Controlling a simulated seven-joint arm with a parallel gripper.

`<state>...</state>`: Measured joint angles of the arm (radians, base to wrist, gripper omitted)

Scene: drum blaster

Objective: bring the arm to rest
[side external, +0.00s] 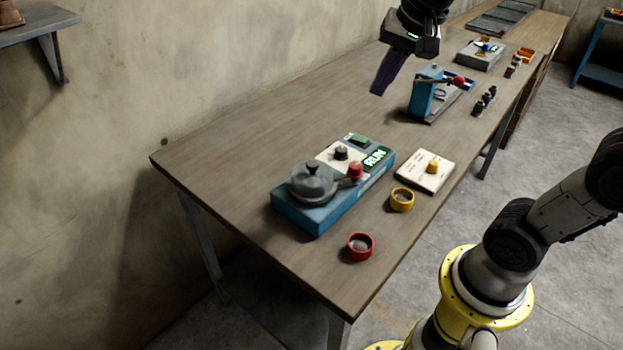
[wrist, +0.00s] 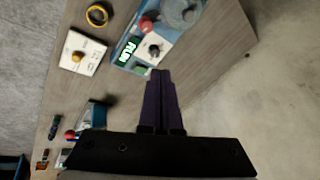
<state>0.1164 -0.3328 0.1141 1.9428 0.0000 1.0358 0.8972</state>
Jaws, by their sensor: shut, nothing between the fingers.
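My gripper (side external: 378,92) is in the upper middle of the side external view, raised above the far side of the table (side external: 232,130). Its dark purple fingers point down and are together with nothing between them. They also show together in the middle of the wrist view (wrist: 160,75). The gripper is apart from the objects on the table. The blue drum blaster machine (side external: 318,222) stands toward the near end, with a round clear-lidded drum, a red knob, a dark knob and a lit green RUN sign (side external: 376,157).
A white card with a yellow knob (side external: 426,170), a yellow ring (side external: 402,200) and a red ring (side external: 360,247) lie near the machine. A blue lever device (side external: 427,92) stands right of my gripper. The table's left part is clear, with a wall behind.

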